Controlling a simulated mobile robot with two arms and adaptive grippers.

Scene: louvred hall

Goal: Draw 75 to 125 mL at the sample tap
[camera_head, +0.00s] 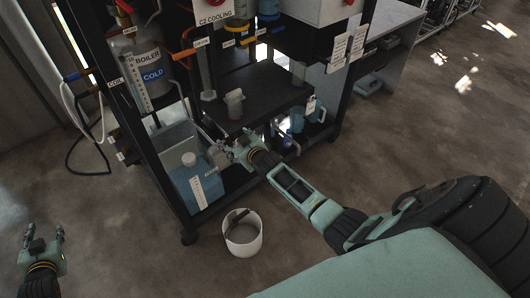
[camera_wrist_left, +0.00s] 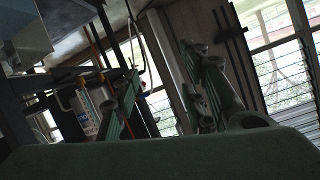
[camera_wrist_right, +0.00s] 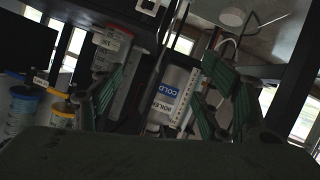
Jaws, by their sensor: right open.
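I cannot tell which of the rack's fittings is the sample tap. A grey jug-like vessel (camera_head: 235,103) stands upright on the dark rack shelf. My right gripper (camera_head: 231,145) is open just below that shelf's front edge, left of centre, beside a small grey vessel (camera_head: 217,155). No held object shows between its fingers in the right wrist view (camera_wrist_right: 165,90). My left gripper (camera_head: 42,238) is open and empty low over the floor at the far left. Its spread fingers also show in the left wrist view (camera_wrist_left: 165,95).
A blue-filled container (camera_head: 196,182) stands low in the rack. Bluish jugs (camera_head: 297,121) stand to the right. A white bucket (camera_head: 243,240) sits on the floor in front.

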